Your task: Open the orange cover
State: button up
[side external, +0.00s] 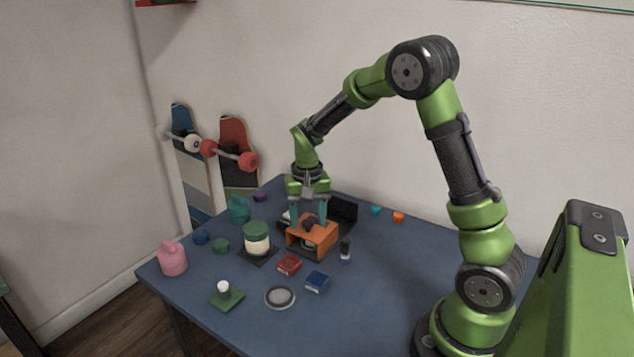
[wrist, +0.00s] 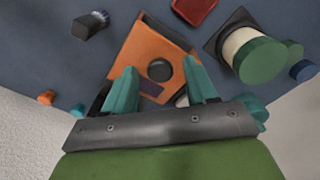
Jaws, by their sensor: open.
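The orange cover (side external: 320,232) is a box-like piece with a dark round knob on top, standing on a dark base towards the back middle of the blue table. It looks closed, though its inside is partly visible from the side. In the wrist view the orange cover (wrist: 145,52) lies just ahead of my fingers, with its dark knob (wrist: 155,69) between and beyond the fingertips. My gripper (side external: 308,224) points down over the cover; its two teal fingers are apart, with nothing seen held between them. In the wrist view my gripper (wrist: 160,72) straddles the cover's near part. Contact cannot be told.
A jar with a green lid (side external: 257,238) stands close left of the cover. A red block (side external: 289,264), a blue block (side external: 317,282) and a small dark cylinder (side external: 345,250) are in front. A black open case (side external: 344,211) sits behind. The table's front right is clear.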

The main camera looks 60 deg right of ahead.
jog(key=shift+c, duration=0.2)
grip_shut()
jog(key=d, duration=0.8)
jog(key=shift+r, duration=0.1)
jog(key=shift+o, duration=0.2)
grip_release()
